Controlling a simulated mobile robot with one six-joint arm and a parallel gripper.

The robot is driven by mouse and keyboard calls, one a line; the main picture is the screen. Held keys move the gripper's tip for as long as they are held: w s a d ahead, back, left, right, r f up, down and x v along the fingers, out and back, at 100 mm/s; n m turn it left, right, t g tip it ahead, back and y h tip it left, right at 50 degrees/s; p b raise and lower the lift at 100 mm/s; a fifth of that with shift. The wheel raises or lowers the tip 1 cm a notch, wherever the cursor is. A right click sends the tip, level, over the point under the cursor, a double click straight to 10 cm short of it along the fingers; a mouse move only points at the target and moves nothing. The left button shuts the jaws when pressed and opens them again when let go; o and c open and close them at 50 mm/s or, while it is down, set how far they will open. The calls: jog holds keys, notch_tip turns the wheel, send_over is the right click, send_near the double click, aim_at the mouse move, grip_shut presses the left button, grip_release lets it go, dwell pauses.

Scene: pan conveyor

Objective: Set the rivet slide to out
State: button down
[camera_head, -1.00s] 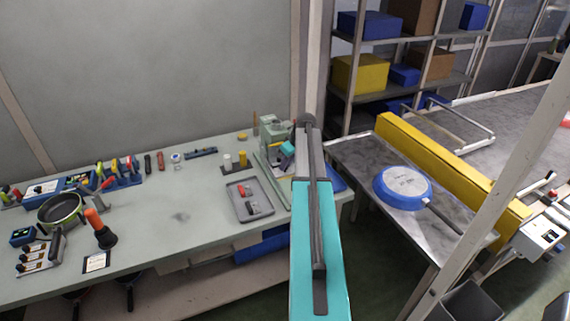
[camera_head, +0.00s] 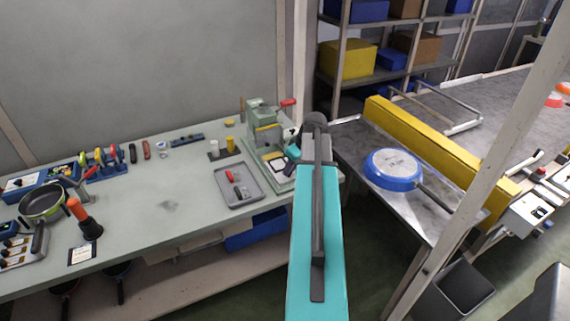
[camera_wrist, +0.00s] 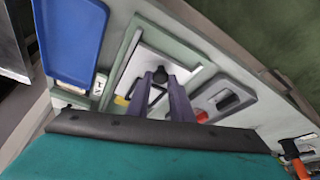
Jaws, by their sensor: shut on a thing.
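A pale green rivet press (camera_head: 262,112) with a red-tipped lever (camera_head: 288,102) stands at the right end of the workbench. Its flat base carries a white plate, seen in the wrist view (camera_wrist: 140,68) inside a green frame. A small black knob (camera_wrist: 160,75) sits over this plate. My gripper (camera_wrist: 160,80) has its two grey-purple fingers on either side of the knob, shut on it. I take the knob to be the rivet slide's; the slide's track and marks are hidden. In the head view my arm hides part of the press's right side.
A grey tray (camera_head: 238,201) with red and black pieces lies left of the press. A blue tray (camera_wrist: 77,45) shows beside it in the wrist view. At right, a blue pan (camera_head: 392,170) lies on a metal table beside a yellow barrier (camera_head: 440,140).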

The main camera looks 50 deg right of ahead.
jog(key=shift+s+a, duration=0.35)
jog(key=shift+s, duration=0.5)
jog(key=shift+s+f, duration=0.1)
jog(key=c, duration=1.9)
grip_release()
jog(key=shift+o, duration=0.2)
jog(key=b+v, duration=0.3)
jog(key=v, duration=1.1)
